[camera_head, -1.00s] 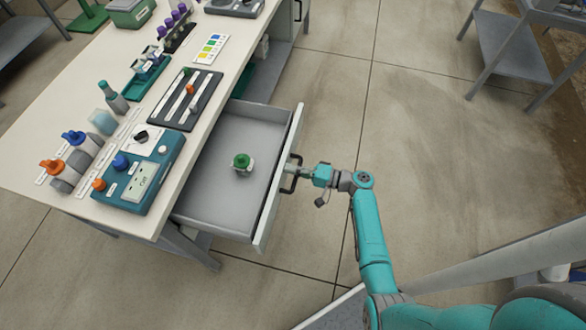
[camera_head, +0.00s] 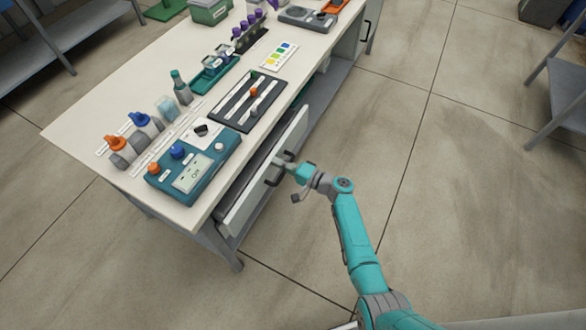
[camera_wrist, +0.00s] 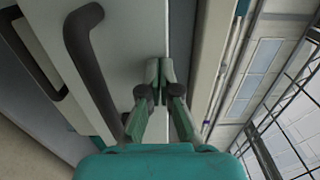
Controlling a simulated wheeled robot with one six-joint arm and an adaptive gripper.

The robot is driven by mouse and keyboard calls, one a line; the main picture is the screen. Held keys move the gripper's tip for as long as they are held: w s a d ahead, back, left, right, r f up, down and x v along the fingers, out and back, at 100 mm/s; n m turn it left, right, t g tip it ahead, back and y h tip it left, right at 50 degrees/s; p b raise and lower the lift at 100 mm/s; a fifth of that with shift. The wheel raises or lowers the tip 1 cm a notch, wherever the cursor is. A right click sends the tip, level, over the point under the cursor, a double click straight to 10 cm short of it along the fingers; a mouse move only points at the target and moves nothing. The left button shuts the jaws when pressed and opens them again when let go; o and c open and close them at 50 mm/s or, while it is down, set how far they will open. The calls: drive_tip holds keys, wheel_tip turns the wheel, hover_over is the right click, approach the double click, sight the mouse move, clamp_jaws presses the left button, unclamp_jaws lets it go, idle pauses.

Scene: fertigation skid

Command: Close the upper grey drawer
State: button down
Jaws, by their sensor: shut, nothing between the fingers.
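The upper grey drawer (camera_head: 262,177) is under the bench top and stands open only by a narrow gap; its inside is mostly hidden. Its light grey front has a dark bar handle (camera_head: 275,177), and a dark handle (camera_wrist: 92,65) shows large in the wrist view. My gripper (camera_head: 283,160) is at the drawer front beside the handle. In the wrist view its fingertips (camera_wrist: 158,70) are together, empty, and at or very near the pale front panel; exact contact is hard to tell.
The white bench top (camera_head: 100,120) holds a teal meter box (camera_head: 195,165), a dark tray (camera_head: 248,101), bottles and a green box (camera_head: 209,11). A grey side table (camera_head: 568,95) stands at the right. The floor between is clear.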

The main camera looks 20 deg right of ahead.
drive_tip(key=x, duration=0.8)
drive_tip(key=shift+r, duration=0.15)
drive_tip(key=shift+s+d, duration=0.35)
approach(268, 158)
drive_tip(key=shift+d+f, duration=0.35)
drive_tip(key=shift+f, duration=0.1)
